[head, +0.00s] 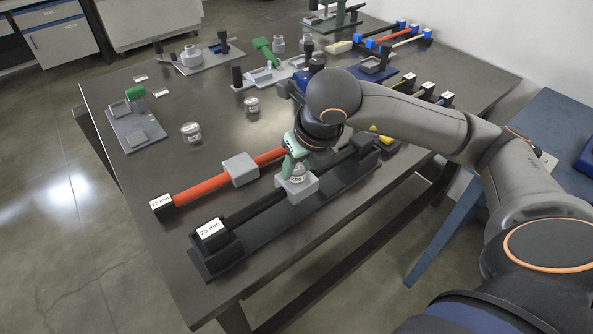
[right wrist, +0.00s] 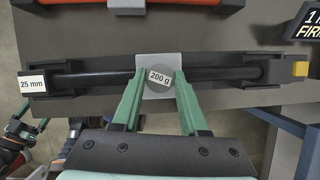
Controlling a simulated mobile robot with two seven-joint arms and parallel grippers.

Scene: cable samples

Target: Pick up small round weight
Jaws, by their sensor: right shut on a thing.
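The small round weight (right wrist: 159,75) is a grey disc with a white "200 g" label in the right wrist view. In the head view the weight (head: 297,170) is partly hidden by my fingers. It is over the light grey block (right wrist: 147,92) on a black cable sample marked "25 mm". My right gripper (right wrist: 157,78) has its green fingers on both sides of the weight, shut on it. I cannot tell if the weight touches the block. My left gripper (right wrist: 18,128) seems to show small at the left edge of the right wrist view; its jaws are unclear.
A red cable sample (head: 205,186) with a grey block (head: 240,168) lies parallel behind the black one. Two other round weights stand behind, one at left (head: 191,132) and one farther back (head: 253,104). Fixtures and more cable samples fill the table's back. The front-left tabletop is clear.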

